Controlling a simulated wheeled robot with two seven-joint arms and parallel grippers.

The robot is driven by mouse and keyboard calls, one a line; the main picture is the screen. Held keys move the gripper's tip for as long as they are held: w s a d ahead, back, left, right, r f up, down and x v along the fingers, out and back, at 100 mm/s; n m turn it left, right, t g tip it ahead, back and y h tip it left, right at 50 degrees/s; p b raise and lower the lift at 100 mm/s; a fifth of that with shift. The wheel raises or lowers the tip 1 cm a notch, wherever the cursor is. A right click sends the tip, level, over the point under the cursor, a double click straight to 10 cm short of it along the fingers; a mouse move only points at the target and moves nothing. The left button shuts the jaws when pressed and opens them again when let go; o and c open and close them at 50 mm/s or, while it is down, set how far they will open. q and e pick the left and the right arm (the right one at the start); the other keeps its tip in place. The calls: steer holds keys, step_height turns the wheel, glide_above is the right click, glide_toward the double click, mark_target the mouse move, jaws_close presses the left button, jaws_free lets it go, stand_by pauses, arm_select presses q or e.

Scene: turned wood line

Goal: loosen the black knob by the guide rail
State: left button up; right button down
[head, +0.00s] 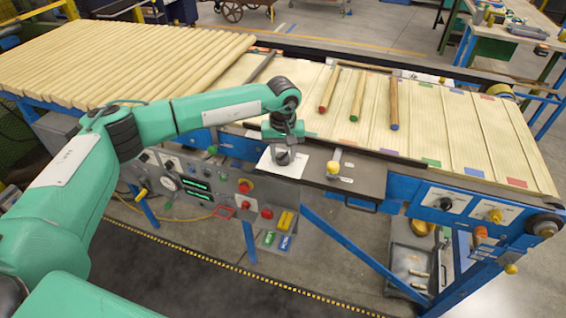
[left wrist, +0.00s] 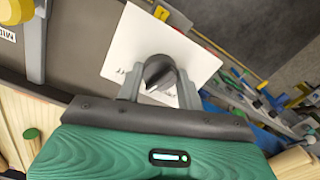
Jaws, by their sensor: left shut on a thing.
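The black knob (left wrist: 158,72) stands on a white plate (left wrist: 122,50) in the left wrist view. My left gripper (left wrist: 160,88) is shut on it, with one finger on each side. In the head view the left gripper (head: 283,150) points down over the white plate (head: 268,164) at the near edge of the line, and the knob (head: 282,158) is mostly hidden by the fingers. A dark guide rail (head: 385,154) runs along the near edge of the conveyor, to the right of the plate. My right gripper is not in view.
A yellow knob (head: 333,168) on a metal bracket stands just right of the plate. Turned sticks with red, green and blue ends lie on the slatted conveyor (head: 440,135). A control panel (head: 210,180) with buttons is below. A grey bin (head: 410,265) is at lower right.

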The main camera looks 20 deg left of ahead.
arm_select(q)
steer(key=n+b, duration=0.2)
steer(key=b, duration=0.1)
steer(key=n+b, duration=0.3)
steer(key=shift+f+n, duration=0.2)
steer(key=shift+n, duration=0.1)
steer(key=n+b, duration=0.2)
steer(key=n, duration=0.1)
steer(key=shift+n+b, duration=0.3)
steer(key=shift+b, duration=0.1)
steer(key=shift+r+n+b, duration=0.1)
steer(key=shift+n+b, duration=0.4)
steer(key=shift+n, duration=0.2)
steer(key=shift+r+n+b, duration=0.15)
steer(key=shift+n+b, duration=0.45)
steer(key=shift+n, duration=0.5)
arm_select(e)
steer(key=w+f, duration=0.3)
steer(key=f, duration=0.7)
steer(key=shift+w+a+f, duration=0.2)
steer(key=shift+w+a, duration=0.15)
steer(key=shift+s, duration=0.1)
arm_select(q)
steer(key=o, duration=1)
steer(key=shift+r, duration=0.1)
